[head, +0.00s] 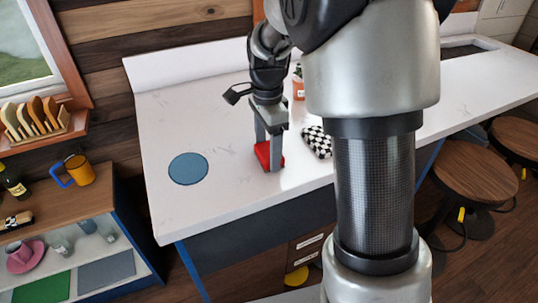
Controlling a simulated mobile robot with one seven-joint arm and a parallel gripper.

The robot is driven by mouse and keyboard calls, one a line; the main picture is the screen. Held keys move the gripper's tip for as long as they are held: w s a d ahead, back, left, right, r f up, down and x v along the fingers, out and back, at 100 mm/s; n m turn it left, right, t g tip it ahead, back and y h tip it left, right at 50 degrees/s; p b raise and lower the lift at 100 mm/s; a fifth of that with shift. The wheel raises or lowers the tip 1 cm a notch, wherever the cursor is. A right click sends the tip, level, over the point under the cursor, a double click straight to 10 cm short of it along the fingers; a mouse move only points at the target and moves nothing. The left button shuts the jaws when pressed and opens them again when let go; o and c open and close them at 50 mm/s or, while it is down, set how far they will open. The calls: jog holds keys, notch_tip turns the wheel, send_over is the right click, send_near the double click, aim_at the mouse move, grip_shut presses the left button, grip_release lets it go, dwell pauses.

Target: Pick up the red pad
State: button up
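The red pad (263,156) is on the white counter, near its front edge, in the head view. My gripper (268,152) points down at the pad, with its two grey fingers apart. One finger is in front of the pad and hides part of it; the other comes down at the pad's far left side. The pad is between or just below the fingertips. I cannot tell whether the fingers press on it, or whether it touches the counter.
A round blue mat (188,168) lies to the left on the white counter (215,205). A black-and-white checkered item (317,142) is close on the right, with a terracotta pot (298,88) behind. A shelf with an orange mug (78,168) stands left; stools (485,160) stand right.

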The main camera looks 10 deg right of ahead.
aim_at(267, 151)
notch_tip(267, 151, up, 10)
jog(key=shift+p, duration=0.5)
jog(key=shift+o, duration=1.4)
jog(key=shift+c, duration=1.2)
